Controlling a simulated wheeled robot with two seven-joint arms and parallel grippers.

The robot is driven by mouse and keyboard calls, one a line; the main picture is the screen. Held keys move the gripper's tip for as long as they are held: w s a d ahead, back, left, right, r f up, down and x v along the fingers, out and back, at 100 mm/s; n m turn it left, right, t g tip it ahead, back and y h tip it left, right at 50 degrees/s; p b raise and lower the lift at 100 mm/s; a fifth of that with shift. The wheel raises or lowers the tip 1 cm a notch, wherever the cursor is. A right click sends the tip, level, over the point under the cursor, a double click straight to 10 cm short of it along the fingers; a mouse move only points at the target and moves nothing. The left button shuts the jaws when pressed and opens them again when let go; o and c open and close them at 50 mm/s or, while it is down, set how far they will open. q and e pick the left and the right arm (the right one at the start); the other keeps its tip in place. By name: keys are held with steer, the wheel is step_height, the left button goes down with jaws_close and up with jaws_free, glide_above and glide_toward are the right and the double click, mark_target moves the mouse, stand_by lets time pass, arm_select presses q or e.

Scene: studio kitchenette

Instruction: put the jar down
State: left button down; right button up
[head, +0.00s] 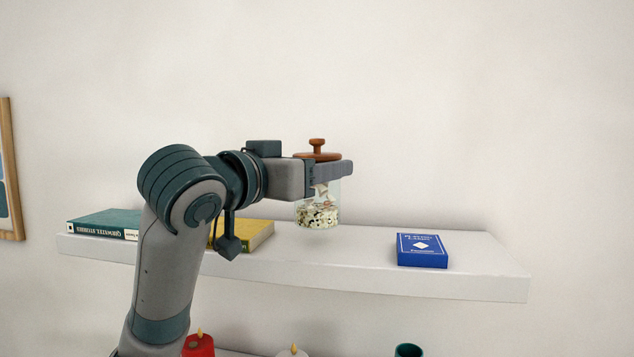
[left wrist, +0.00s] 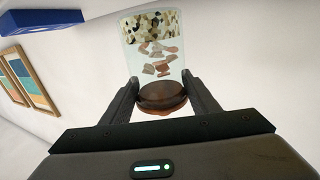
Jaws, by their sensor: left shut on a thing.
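The jar (head: 318,213) is clear glass with a brown knobbed lid and pale and dark pieces inside. My left gripper (head: 330,170) is shut on the jar near its lid. The jar hangs upright in front of or over the white shelf (head: 340,273); I cannot tell the gap below it. In the left wrist view the jar (left wrist: 153,45) sits between the two fingers of my left gripper (left wrist: 160,92), lid towards the palm. My right gripper is not in view.
On the shelf, a blue box (head: 422,250) lies to the right, and a green book (head: 105,223) and a yellow book (head: 258,235) to the left. Shelf between yellow book and blue box looks clear. Below are a red candle (head: 198,345), a pale candle (head: 292,351) and a teal cup (head: 409,351).

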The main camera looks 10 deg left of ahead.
arm_select(q)
step_height(320, 180, down, 2)
steer(key=shift+f+p, duration=0.1)
steer(key=shift+p, duration=0.55)
steer(key=shift+f, duration=0.25)
steer(key=shift+f, duration=0.1)
steer(key=c, duration=0.7)
jaws_free()
steer(key=shift+f, duration=0.1)
steer(key=shift+o, duration=0.2)
steer(key=shift+s, duration=0.1)
steer(key=b+v, duration=0.5)
steer(key=v, duration=0.7)
